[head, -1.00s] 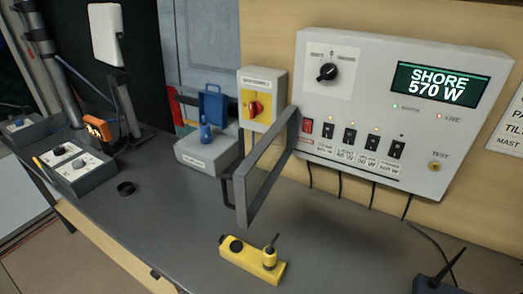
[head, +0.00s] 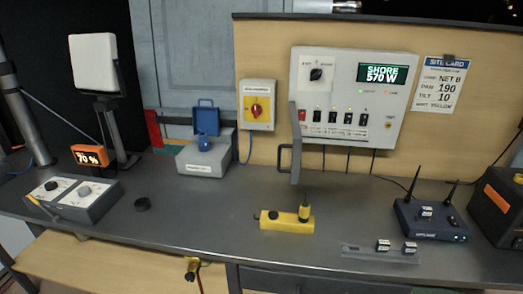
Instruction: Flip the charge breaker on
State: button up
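The grey power panel (head: 392,132) is fixed on the wooden back wall. Its display (head: 384,74) reads SHORE 570 W. Along its lower part are a red switch (head: 303,115) and a row of several black breakers, the rightmost one (head: 363,119) included. Their labels are too small to read now, so I cannot tell which is the charge breaker or its position. A grey hinged frame (head: 294,145) stands swung out from the panel's left side, with the breakers uncovered to its right. My gripper is not in view.
A yellow device (head: 285,221) with an upright knob lies on the bench below the panel. A rail with small blocks (head: 375,253) and a router with antennas (head: 430,220) stand right. A yellow isolator box (head: 257,104) is left of the panel.

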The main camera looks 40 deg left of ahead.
aim_at(364, 119)
jog(key=u, duration=0.15)
jog(key=k, duration=0.25)
jog(key=u, duration=1.35)
jog(key=i, duration=0.95)
jog(key=z, duration=0.15)
